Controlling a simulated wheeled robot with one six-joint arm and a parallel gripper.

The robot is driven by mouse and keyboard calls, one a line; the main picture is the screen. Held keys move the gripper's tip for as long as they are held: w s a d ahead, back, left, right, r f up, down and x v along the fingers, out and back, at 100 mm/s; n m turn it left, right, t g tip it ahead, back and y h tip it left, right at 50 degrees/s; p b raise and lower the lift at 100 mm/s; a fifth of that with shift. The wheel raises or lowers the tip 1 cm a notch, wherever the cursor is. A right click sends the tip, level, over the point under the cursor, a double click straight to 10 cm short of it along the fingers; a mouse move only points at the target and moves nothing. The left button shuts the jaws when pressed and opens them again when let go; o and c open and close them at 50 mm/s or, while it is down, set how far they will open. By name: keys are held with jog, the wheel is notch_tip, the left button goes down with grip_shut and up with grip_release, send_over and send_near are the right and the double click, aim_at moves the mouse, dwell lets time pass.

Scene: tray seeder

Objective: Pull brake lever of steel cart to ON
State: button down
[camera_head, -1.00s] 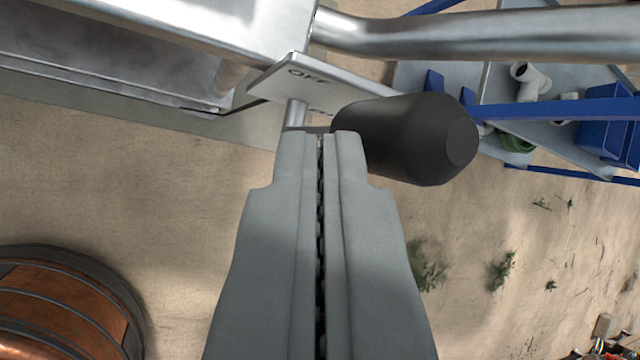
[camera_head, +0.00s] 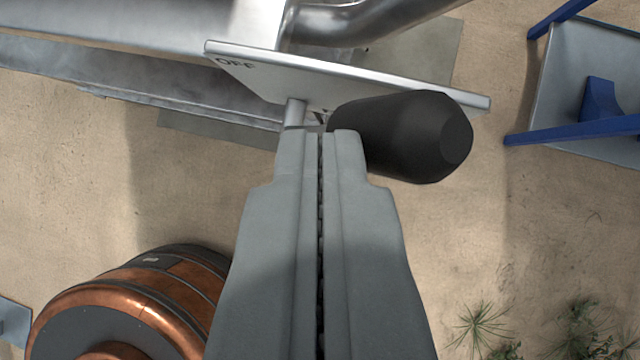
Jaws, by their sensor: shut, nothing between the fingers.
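The brake lever has a black knob (camera_head: 405,138) just right of my fingertips and a short steel rod (camera_head: 295,113) just left of them. Behind it is the lever's steel plate (camera_head: 350,75), with "OFF" lettered at its left end; other lettering near my fingertips is mostly hidden. The steel cart (camera_head: 150,35) fills the upper left, with a curved tube handle at the top. My gripper (camera_head: 321,135) is shut and empty, its tips at the lever beside the knob. Whether they touch it I cannot tell.
A copper-coloured drum with dark bands (camera_head: 150,305) stands on the sandy floor at lower left. A blue-framed cart (camera_head: 590,85) is at the upper right. Small plants (camera_head: 480,325) grow at lower right. The floor right of the knob is clear.

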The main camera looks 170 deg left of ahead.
jog(key=w+d+f+m+g+y, duration=0.2)
jog(key=w+d+f+y, duration=0.1)
jog(key=d+f+y, duration=0.2)
jog(key=shift+w+d+f, duration=0.2)
jog(key=shift+d+f, duration=0.05)
jog(key=shift+d, duration=0.25)
jog(key=shift+f, duration=0.1)
dwell(0.5)
